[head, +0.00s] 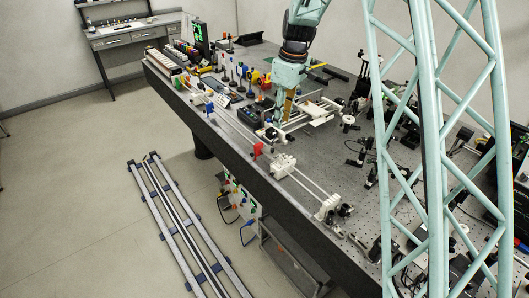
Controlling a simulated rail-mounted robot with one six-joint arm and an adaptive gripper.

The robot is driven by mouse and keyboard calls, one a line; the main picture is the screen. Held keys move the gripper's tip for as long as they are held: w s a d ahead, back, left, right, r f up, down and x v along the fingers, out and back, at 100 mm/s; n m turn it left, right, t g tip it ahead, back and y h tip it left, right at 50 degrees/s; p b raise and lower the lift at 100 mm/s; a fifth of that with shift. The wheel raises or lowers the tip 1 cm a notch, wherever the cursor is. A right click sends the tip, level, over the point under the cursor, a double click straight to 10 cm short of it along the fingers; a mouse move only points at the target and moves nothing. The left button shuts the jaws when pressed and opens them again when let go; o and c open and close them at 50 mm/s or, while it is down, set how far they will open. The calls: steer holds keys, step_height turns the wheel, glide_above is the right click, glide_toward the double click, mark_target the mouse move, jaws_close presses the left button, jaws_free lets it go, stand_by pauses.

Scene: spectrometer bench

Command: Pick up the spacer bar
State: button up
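My gripper (283,112) points down over the optical bench (235,145), beside a white frame-like assembly (318,112). An orange-brown upright piece shows at the gripper's end. I cannot tell whether it is part of the gripper or something between the fingers. The fingers are too small and too overlapped to show whether they are open or shut. I cannot make out for sure which piece is the spacer bar; several bar-like parts lie around the gripper.
A long rail with white carriages (284,165) and a red flag runs along the bench's front edge. Optics mounts crowd the back left and right. Dark bars (336,72) lie behind the gripper. My teal lattice column blocks part of the right side. Bare perforated top shows right of the rail.

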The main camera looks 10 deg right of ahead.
steer(key=shift+w+a+f+n, duration=0.3)
steer(key=shift+w+a+f, duration=0.4)
steer(key=shift+w+f, duration=0.2)
glide_above(273, 149)
steer(key=shift+d+f+p, duration=0.2)
steer(key=shift+f+p, duration=0.1)
steer(key=shift+f, duration=3.9)
steer(key=shift+f, duration=0.1)
steer(key=shift+w+a+f, duration=0.1)
steer(key=shift+a+f, duration=0.05)
steer(key=shift+f, duration=1.1)
steer(key=shift+w+a+f, duration=0.1)
steer(key=shift+f, duration=1.15)
jaws_close()
